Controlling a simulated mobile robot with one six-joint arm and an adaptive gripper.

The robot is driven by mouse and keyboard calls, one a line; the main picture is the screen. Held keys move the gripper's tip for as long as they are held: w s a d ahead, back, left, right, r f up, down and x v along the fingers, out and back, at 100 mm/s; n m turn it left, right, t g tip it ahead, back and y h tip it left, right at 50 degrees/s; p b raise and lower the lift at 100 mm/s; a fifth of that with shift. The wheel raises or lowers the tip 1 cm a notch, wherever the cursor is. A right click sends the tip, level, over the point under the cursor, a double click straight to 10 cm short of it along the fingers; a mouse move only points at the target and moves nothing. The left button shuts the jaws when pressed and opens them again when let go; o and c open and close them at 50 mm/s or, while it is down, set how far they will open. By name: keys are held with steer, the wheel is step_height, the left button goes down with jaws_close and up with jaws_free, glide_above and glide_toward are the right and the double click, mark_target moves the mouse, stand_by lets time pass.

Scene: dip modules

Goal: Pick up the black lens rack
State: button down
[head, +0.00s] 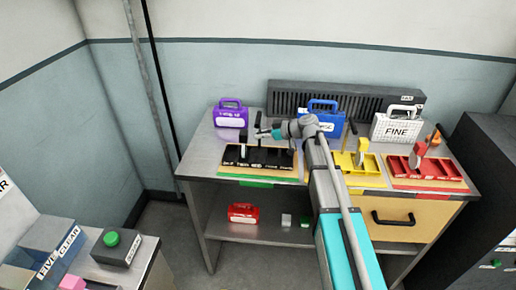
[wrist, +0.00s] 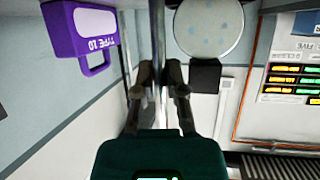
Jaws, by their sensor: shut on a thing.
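The black lens rack (head: 270,163) is a long dark tray with white-marked slots, over a tan mat at the left of the bench. A thin upright post, seemingly its handle, rises near its middle. My gripper (head: 263,133) is just above the rack, with its jaws around this post. In the wrist view my gripper (wrist: 160,80) is shut on the narrow grey post (wrist: 158,35). The rack body does not show clearly in the wrist view. I cannot tell whether the rack is touching the mat.
A purple case (head: 231,113) stands behind left, a blue case (head: 322,115) behind right. A yellow rack (head: 358,168) and a red rack (head: 425,172) lie to the right, each with upright pieces. A white FINE case (head: 397,126) stands behind them.

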steer(key=shift+w+a+r+p, duration=0.1)
steer(key=shift+r+p, duration=0.05)
steer(key=shift+p, duration=0.2)
steer(key=shift+r, duration=0.2)
step_height(320, 180, up, 2)
steer(key=shift+r+p, duration=0.1)
steer(key=shift+p, duration=1.15)
steer(key=s+d+r+p, duration=0.6)
steer(key=s+r+p, duration=0.4)
steer(key=s, duration=0.2)
steer(key=shift+s+d, duration=0.2)
